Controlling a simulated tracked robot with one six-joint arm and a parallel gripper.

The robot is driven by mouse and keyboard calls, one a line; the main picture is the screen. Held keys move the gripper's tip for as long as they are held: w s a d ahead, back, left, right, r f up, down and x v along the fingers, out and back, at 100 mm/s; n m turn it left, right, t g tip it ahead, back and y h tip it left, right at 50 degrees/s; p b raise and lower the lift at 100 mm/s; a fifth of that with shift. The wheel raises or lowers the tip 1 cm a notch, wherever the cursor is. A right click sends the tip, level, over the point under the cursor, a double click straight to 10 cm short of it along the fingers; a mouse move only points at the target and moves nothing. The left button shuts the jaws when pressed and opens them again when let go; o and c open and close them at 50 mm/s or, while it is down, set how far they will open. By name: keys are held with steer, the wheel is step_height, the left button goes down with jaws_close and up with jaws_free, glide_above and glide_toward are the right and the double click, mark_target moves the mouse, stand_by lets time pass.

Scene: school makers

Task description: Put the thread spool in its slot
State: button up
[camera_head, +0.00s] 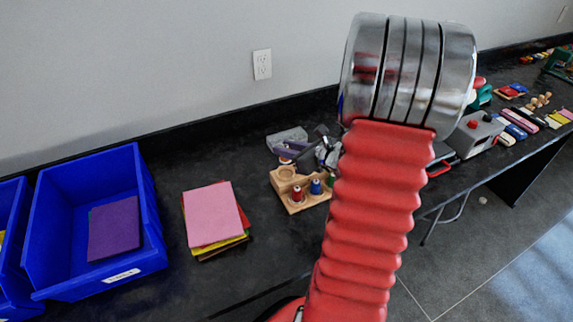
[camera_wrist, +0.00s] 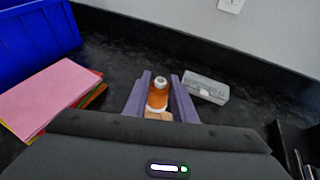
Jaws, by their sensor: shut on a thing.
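My gripper (camera_wrist: 161,88) has its two purple fingers shut on an orange thread spool (camera_wrist: 157,98) with a pale top, which stands roughly upright between them in the wrist view. A wooden rack (camera_head: 283,203) holds a red spool (camera_head: 297,193), a blue spool (camera_head: 316,187) and a partly hidden green spool (camera_head: 330,181). A round empty slot (camera_head: 287,172) shows at the rack's back left. A bit of the rack (camera_wrist: 158,116) shows below the held spool. In the head view my gripper (camera_head: 290,153) is just behind and above the rack; the held spool is mostly hidden there.
A grey box (camera_wrist: 206,87) lies close to the right of my fingers, near the wall. A stack of coloured sheets (camera_head: 214,217) and a blue bin (camera_head: 152,218) stand to the left. My arm hides part of the bench. Bare bench lies between stack and rack.

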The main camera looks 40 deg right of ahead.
mark_target(288, 161)
steer(key=shift+f, duration=0.95)
steer(key=shift+f, duration=0.1)
steer(key=shift+f, duration=1.95)
steer(key=shift+f, duration=0.3)
steer(key=o, duration=1)
steer(key=shift+s+r, duration=0.2)
steer(key=shift+r, duration=0.2)
steer(key=v, duration=1.1)
steer(key=shift+s, duration=0.3)
